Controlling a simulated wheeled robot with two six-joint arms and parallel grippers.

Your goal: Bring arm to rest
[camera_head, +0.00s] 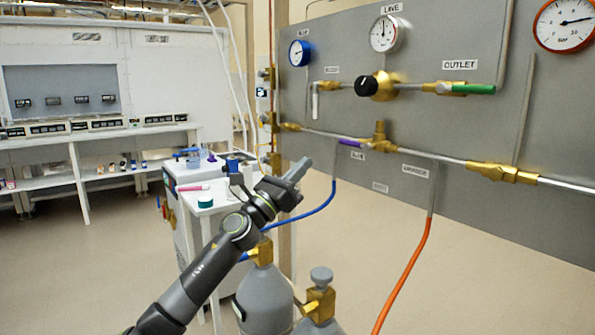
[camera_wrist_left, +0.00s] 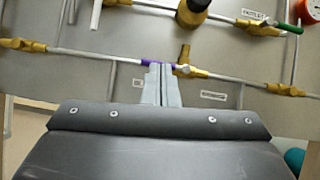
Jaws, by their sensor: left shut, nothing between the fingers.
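My left arm reaches up from the bottom of the head view, and its gripper (camera_head: 299,169) is raised in front of the lower left part of the grey panel (camera_head: 470,110). In the left wrist view the two grey fingers of the left gripper (camera_wrist_left: 162,70) lie side by side, shut and empty. They point toward the panel, and their tips overlap the purple valve handle (camera_wrist_left: 147,63) in that picture. The head view shows the purple handle (camera_head: 350,143) to the right of the fingertips, apart from them. My right gripper is in neither view.
Grey gas cylinders (camera_head: 265,298) with brass valves stand below the arm. A blue hose (camera_head: 318,210) and an orange hose (camera_head: 408,270) hang from the panel pipes. A white cart (camera_head: 205,200) stands behind the arm. Open floor lies at left.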

